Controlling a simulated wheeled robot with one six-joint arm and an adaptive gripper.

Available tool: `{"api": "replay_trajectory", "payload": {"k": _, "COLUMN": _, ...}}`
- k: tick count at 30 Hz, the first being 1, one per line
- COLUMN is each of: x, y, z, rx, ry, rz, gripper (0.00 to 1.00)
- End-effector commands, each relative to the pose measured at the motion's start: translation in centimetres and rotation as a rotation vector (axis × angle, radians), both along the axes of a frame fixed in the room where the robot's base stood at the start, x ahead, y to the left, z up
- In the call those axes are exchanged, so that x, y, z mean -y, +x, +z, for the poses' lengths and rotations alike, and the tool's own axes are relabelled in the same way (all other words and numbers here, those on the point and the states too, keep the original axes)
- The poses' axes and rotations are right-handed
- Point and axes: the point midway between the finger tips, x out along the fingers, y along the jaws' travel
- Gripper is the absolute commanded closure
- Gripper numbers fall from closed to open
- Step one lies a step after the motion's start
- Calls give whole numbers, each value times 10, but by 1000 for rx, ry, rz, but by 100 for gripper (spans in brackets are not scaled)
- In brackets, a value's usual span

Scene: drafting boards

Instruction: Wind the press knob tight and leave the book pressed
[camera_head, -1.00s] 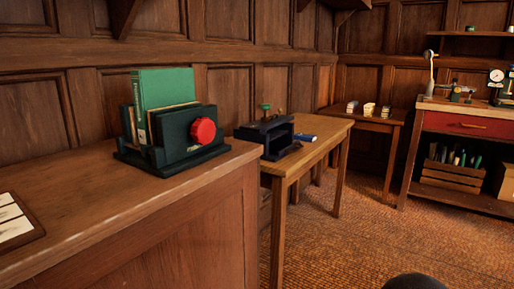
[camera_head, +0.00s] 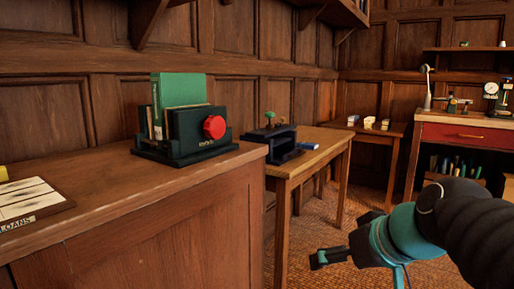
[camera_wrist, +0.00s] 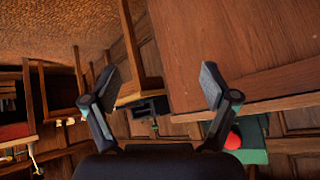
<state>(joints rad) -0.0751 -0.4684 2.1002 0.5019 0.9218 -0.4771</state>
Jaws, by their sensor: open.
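A dark green press-like holder (camera_head: 160,154) stands on the near wooden cabinet, with a green book (camera_head: 184,89) and other books upright in it. A round red knob (camera_head: 214,127) is on its front plate; the knob (camera_wrist: 233,141) also shows at lower right in the wrist view, partly behind a finger. A black frame (camera_head: 284,147) with a green knob (camera_head: 270,116) on top stands on the table behind. I cannot tell how tight either knob is. My gripper (camera_head: 328,256) is open and empty, low in front of the furniture, apart from both; its spread fingers (camera_wrist: 160,82) show in the wrist view.
A board marked LOANS (camera_head: 32,204) lies at the cabinet's left. A blue item (camera_head: 308,145) lies beside the black frame. A workbench (camera_head: 470,120) with a red drawer stands at the right. Open carpet (camera_head: 300,236) lies between the furniture.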

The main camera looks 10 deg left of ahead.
Motion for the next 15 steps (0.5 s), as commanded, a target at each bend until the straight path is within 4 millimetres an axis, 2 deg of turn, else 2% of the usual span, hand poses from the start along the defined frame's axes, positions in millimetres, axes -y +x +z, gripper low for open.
{"api": "replay_trajectory", "payload": {"k": 1, "x": -23, "y": 24, "z": 7, "rx": 46, "ry": 48, "rz": 74, "gripper": 15}}
{"api": "replay_trajectory", "payload": {"k": 6, "x": -96, "y": 88, "z": 70, "rx": 258, "ry": 211, "rz": 310, "gripper": 15}}
{"api": "replay_trajectory", "payload": {"k": 9, "x": -133, "y": 117, "z": 105, "rx": 396, "ry": 302, "rz": 421, "gripper": 15}}
{"api": "replay_trajectory", "payload": {"k": 12, "x": -161, "y": 139, "z": 135, "rx": 525, "ry": 377, "rz": 503, "gripper": 15}}
{"api": "replay_trajectory", "payload": {"k": 15, "x": -179, "y": 152, "z": 158, "rx": 627, "ry": 433, "rz": 556, "gripper": 15}}
